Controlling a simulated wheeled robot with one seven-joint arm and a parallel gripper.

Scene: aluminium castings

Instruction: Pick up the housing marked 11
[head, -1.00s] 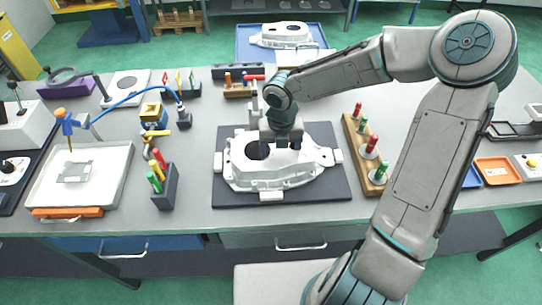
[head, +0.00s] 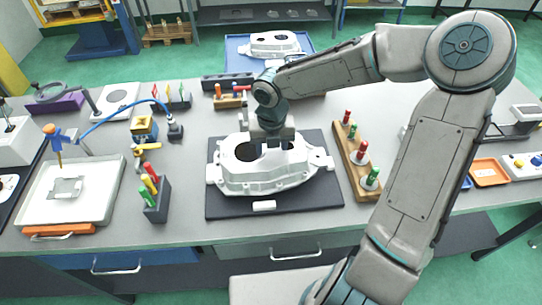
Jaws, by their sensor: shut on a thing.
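A white cast housing (head: 235,178) with a round dark opening is over a dark mat (head: 225,206) in the middle of the bench. My gripper (head: 272,142) points down and is shut on the housing at its far side, near the opening. The housing seems slightly raised, with a strip of mat showing between it and the small white block (head: 264,206) in front. No number can be read on it. The fingertips are partly hidden by the housing and gripper body.
Another white casting (head: 273,45) lies in a blue tray (head: 232,52) behind the bench. A wooden rack (head: 345,160) with red and green plugs stands close right of the mat. A dark holder (head: 157,205) with coloured handles and a white tray (head: 100,205) are left.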

